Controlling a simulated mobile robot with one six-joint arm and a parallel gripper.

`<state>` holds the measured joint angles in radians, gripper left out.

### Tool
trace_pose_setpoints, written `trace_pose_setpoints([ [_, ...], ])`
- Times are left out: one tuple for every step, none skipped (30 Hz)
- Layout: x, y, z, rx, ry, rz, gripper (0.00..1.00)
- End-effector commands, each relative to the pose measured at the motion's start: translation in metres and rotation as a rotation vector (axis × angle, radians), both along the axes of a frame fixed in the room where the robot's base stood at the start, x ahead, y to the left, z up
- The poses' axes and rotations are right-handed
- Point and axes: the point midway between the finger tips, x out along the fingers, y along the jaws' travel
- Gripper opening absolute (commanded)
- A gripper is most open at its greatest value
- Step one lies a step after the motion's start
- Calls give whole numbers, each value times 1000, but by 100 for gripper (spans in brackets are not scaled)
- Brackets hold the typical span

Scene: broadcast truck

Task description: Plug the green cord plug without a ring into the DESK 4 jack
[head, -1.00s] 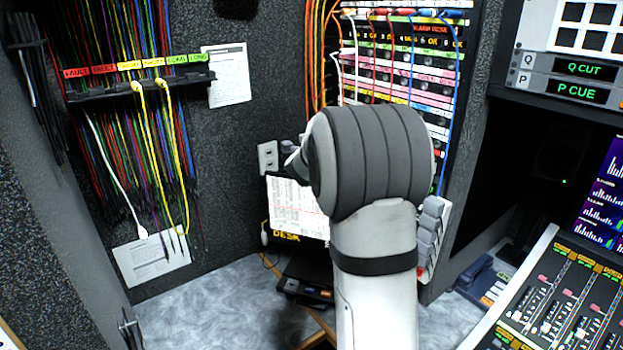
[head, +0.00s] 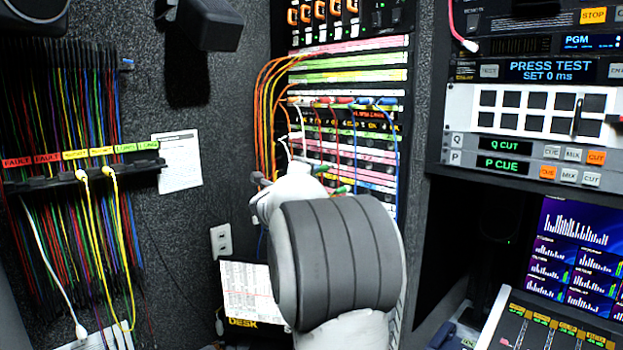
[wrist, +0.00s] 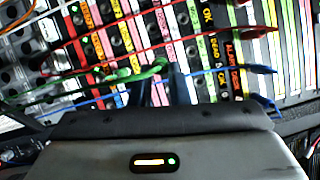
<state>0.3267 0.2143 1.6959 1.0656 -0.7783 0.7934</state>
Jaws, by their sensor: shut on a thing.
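In the wrist view my gripper (wrist: 164,84) has its dark fingers shut on a green cord plug (wrist: 150,70), close in front of the patch panel (wrist: 205,45). The plug's tip is hidden, and I cannot tell whether it has a ring. A green cord runs off to the left in that view. In the head view my own arm covers the fingers; green bits (head: 342,190) show just right of my wrist, at the panel (head: 370,150). I cannot read a DESK 4 label; an ALARM DESK label (wrist: 236,75) shows in the wrist view.
Red cords (wrist: 100,40) and blue cords (wrist: 90,103) cross the panel near the fingers. Orange cords (head: 262,110) hang at its left edge. A cord rack (head: 80,180) hangs on the left wall. A mixing console (head: 540,330) stands at the lower right.

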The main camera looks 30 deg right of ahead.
Motion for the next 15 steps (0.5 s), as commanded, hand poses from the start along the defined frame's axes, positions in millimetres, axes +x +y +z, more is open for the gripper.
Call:
trace_pose_setpoints([
  [1, -4, -1, 0, 0, -1, 0],
  [1, -6, -1, 0, 0, -1, 0],
  [2, -10, -1, 0, 0, -2, 0],
  [2, -13, -1, 0, 0, -3, 0],
  [3, -16, -1, 0, 0, -3, 0],
  [4, -20, -1, 0, 0, -2, 0],
  [4, -23, -1, 0, 0, -2, 0],
  [5, -26, -1, 0, 0, -2, 0],
  [5, -30, -1, -1, 0, -2, 0],
  [6, -33, -1, -1, 0, -2, 0],
  [7, -36, -1, -1, 0, -2, 0],
  [8, -39, -1, 0, 1, -1, 0],
  [8, -41, -1, -1, 0, -1, 0],
  [9, -43, 0, -1, 0, -1, 0],
  [9, -46, 0, -1, 0, -1, 0],
])
